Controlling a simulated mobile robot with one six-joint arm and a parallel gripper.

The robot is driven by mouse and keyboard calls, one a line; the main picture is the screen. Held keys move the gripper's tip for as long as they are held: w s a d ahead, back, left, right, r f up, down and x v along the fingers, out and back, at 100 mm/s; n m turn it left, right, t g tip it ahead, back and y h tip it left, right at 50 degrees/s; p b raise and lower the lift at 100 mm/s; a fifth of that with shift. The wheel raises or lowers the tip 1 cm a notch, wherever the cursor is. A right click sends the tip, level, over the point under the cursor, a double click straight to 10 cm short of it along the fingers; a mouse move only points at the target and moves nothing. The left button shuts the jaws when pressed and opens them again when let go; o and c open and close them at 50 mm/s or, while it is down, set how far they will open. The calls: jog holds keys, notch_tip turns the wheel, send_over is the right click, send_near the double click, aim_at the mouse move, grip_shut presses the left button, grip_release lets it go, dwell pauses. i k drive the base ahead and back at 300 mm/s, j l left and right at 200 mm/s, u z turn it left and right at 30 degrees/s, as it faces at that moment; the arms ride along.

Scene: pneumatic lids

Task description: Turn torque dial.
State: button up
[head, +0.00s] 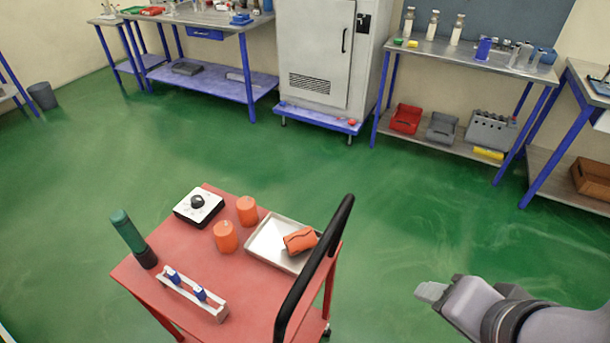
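The torque dial (197,201) is a round black knob on a flat white box with a dark base. It sits at the back left of the red cart top (188,268). My gripper (432,292) is at the lower right, over the green floor and to the right of the cart. It points left and is well apart from the dial. Its grey fingertips overlap in this view, so I cannot tell whether they are open or shut. Nothing is seen between them.
The cart also holds two orange cylinders (225,237), a metal tray (262,243) with an orange item (300,240), a green-and-black cylinder (128,234) and a white rack (205,303). The black handle (312,268) rises between gripper and cart. Benches and a cabinet (315,50) stand behind open floor.

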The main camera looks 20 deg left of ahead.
aim_at(197, 201)
jog(key=i+l+z, duration=0.6)
jog(key=i+z, duration=0.15)
jog(key=i, duration=0.15)
jog(key=i+j+u, duration=0.25)
jog(key=i+u, duration=0.25)
jog(key=i+j+u, duration=0.1)
jog(key=i+u, duration=0.25)
jog(key=u, duration=0.15)
jog(key=i+l+u, duration=0.1)
jog(key=i+u, duration=0.4)
jog(key=i+l+u, duration=0.25)
jog(key=u, duration=0.25)
jog(key=i+l+u, duration=0.5)
jog(key=i+j+u, duration=0.25)
jog(key=j+u, duration=0.15)
jog(key=i+j+u, duration=0.55)
jog(key=u, duration=0.3)
jog(key=i+u, duration=0.4)
